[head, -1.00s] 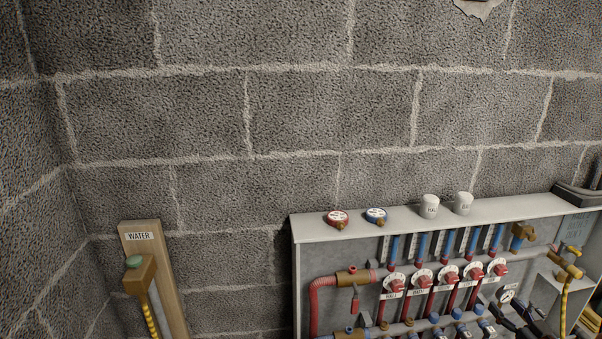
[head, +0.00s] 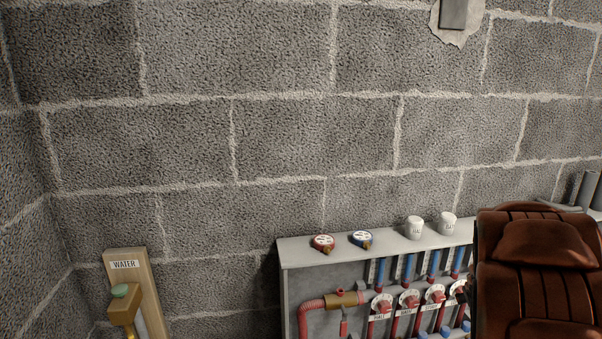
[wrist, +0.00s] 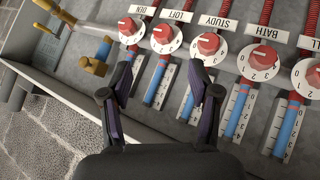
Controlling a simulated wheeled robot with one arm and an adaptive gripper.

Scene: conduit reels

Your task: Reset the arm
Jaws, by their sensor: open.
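My gripper (wrist: 160,112) shows in the wrist view with its two dark fingers apart and nothing between them. It is in front of the manifold cabinet, near the blue flow gauges and the red dials. The manifold cabinet (head: 296,244) is grey with a pale top ledge. Its red dials (wrist: 208,44) carry labels such as DEN, LOFT, STUDY and BATH, upside down in the wrist view.
A wooden board marked WATER (head: 126,265) stands at the left. Brass valve fittings (wrist: 93,67) sit at the wrist view's left. The block wall above is mostly bare.

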